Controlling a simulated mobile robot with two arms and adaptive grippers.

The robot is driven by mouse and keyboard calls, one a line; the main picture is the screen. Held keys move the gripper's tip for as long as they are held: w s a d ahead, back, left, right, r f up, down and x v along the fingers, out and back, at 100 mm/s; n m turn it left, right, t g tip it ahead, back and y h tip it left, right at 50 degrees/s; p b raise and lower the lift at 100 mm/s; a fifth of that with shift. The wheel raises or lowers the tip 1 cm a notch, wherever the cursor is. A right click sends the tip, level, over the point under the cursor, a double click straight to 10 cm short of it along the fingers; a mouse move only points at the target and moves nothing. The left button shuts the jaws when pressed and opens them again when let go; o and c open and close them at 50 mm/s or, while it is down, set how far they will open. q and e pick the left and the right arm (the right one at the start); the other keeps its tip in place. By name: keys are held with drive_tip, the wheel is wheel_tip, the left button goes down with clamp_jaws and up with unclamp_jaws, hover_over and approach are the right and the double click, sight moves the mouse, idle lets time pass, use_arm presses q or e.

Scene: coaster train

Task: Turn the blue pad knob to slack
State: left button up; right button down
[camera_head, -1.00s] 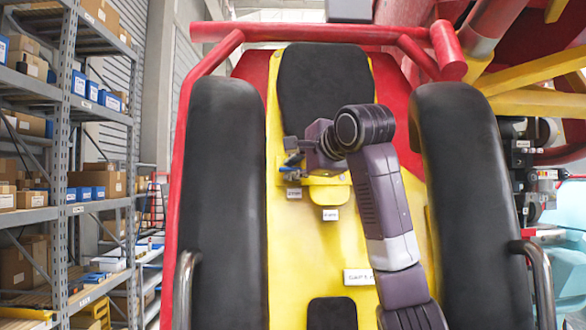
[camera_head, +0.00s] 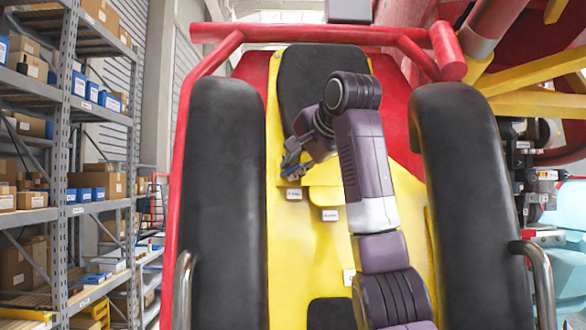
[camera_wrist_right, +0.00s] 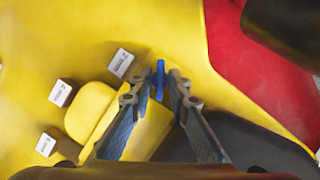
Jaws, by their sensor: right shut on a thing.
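The blue pad knob (camera_wrist_right: 160,80) is a slim blue bar on the yellow seat panel. In the wrist view it stands between the two fingertips of my right gripper (camera_wrist_right: 162,78), which is shut on it. My left gripper is not in view.
A raised yellow block (camera_wrist_right: 92,112) sits close beside the knob. The black headrest pad (camera_head: 318,72) lies above it. Thick black side bolsters (camera_head: 226,205) flank the yellow panel (camera_head: 295,255), and a red bar (camera_head: 320,34) crosses the top. Shelves (camera_head: 100,108) stand at the left.

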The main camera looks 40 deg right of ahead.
drive_tip(key=n+g, duration=0.1)
drive_tip(key=n, duration=0.2)
drive_tip(key=shift+w+a+r+n+g+h, duration=0.1)
drive_tip(key=shift+n+g+h, duration=0.2)
drive_tip(key=shift+g+h, duration=0.1)
drive_tip(key=shift+n+g+h, duration=0.4)
drive_tip(key=shift+n+g, duration=0.1)
drive_tip(key=shift+n, duration=0.7)
drive_tip(key=c, duration=2.2)
unclamp_jaws()
drive_tip(key=shift+o, duration=0.5)
drive_tip(key=shift+w, duration=0.1)
